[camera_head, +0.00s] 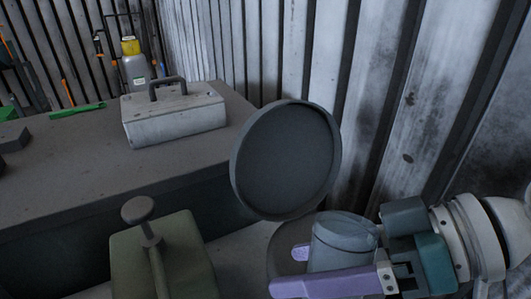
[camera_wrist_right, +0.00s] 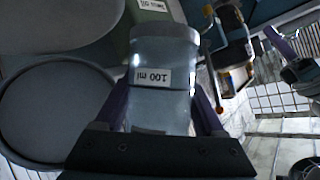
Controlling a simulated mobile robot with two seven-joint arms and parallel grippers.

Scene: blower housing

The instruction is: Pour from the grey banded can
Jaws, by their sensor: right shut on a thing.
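The grey can (camera_head: 342,240) is at the lower right in the head view, and looks nearly upright. My right gripper (camera_head: 318,268) is shut on it, with one purple finger on either side. The right wrist view shows the can (camera_wrist_right: 163,75) with a white label reading 100 ml, between the fingers of the right gripper (camera_wrist_right: 165,108). Its contents are not visible. Purple and grey parts that may be my left gripper (camera_wrist_right: 285,45) show small at the upper right in the wrist view; their state is unclear.
A large dark round lid or dish (camera_head: 285,160) stands tilted just behind the can. A green container with a knob (camera_head: 160,255) is at the lower left. A grey case (camera_head: 173,118) and a green item (camera_head: 77,109) lie on the dark bench (camera_head: 90,175). A ribbed wall is at right.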

